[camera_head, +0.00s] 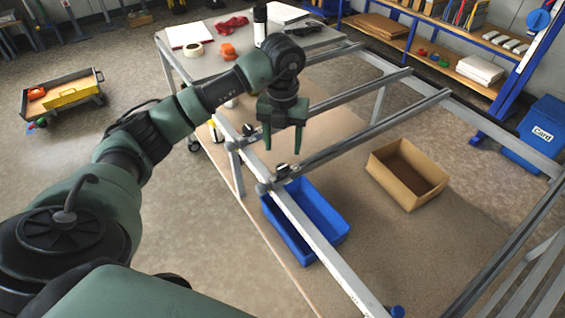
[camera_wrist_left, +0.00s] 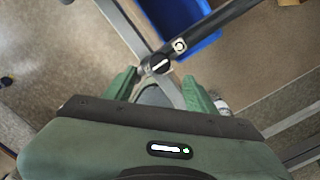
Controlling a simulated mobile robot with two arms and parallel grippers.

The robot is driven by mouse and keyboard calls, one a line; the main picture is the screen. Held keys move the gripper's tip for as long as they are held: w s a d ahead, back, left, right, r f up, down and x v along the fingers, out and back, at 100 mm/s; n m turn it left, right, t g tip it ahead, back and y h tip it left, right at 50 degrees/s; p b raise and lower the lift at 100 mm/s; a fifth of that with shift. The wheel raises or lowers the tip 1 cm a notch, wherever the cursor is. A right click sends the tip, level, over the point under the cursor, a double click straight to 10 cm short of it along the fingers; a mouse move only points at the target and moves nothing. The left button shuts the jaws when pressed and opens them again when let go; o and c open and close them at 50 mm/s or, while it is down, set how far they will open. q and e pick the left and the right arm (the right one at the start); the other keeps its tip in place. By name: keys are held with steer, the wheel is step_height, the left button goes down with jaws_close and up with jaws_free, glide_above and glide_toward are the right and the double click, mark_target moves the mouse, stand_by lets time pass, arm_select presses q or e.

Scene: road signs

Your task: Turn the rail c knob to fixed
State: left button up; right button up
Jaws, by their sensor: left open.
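My left gripper (camera_head: 283,151) is open and points down over the near end of a grey rail (camera_head: 350,142). A small dark knob (camera_head: 282,170) sits on that rail just below the fingertips. In the left wrist view the knob (camera_wrist_left: 158,64) is black with a white bar and lies just ahead of the gap between the green fingers (camera_wrist_left: 160,80), apart from them. A small white mark (camera_wrist_left: 180,46) is on the rail beside it. No rail letter is readable, so I cannot tell whether this is rail c. My right gripper is out of view.
Below the frame are a blue bin (camera_head: 318,212) and an open cardboard box (camera_head: 406,172). A parallel rail (camera_head: 355,93) lies farther back. A table (camera_head: 200,68) with tape and a notebook stands behind. A blue Card bin (camera_head: 538,130) is at right.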

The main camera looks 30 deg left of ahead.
mark_target(283, 167)
arm_select(q)
step_height(283, 167, down, 7)
steer(key=shift+r+p, duration=0.1)
steer(key=shift+p, duration=1)
steer(key=shift+f, duration=0.45)
jaws_close()
